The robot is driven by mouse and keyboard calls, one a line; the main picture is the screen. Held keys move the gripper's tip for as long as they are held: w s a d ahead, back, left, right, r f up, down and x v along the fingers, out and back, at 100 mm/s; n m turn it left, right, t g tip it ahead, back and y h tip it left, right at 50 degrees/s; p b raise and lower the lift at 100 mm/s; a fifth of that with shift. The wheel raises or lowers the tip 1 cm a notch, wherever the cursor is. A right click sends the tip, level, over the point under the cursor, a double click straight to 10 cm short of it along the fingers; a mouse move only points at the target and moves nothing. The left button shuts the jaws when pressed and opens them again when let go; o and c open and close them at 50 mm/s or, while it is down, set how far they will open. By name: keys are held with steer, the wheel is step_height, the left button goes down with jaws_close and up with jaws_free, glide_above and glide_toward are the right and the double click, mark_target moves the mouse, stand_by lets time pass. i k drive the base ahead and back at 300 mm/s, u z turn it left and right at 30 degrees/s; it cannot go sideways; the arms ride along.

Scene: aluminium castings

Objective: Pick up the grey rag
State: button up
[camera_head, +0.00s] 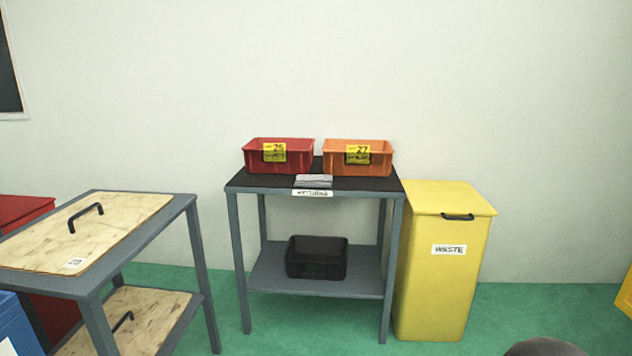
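The grey rag (314,181) looks like a small, flat, folded grey piece. It lies on the black top of the metal table (350,184), near the front edge and just above a white label. It sits in front of the gap between the red bin (279,156) and the orange bin (357,158). My gripper is not in view. A dark rounded shape at the bottom right edge is too cut off to identify.
A black crate (317,258) stands on the table's lower shelf. A yellow waste bin (446,262) stands close on the right. A grey table (140,206) with wooden, handled boards is at left. Green floor is clear in front of the metal table.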

mark_target(311, 180)
steer(key=k, duration=0.65)
steer(key=u, duration=0.6)
steer(key=i, duration=0.7)
steer(key=u, duration=0.65)
steer(key=i, duration=0.85)
steer(key=z, duration=0.85)
steer(key=i, duration=0.9)
steer(key=z, duration=0.95)
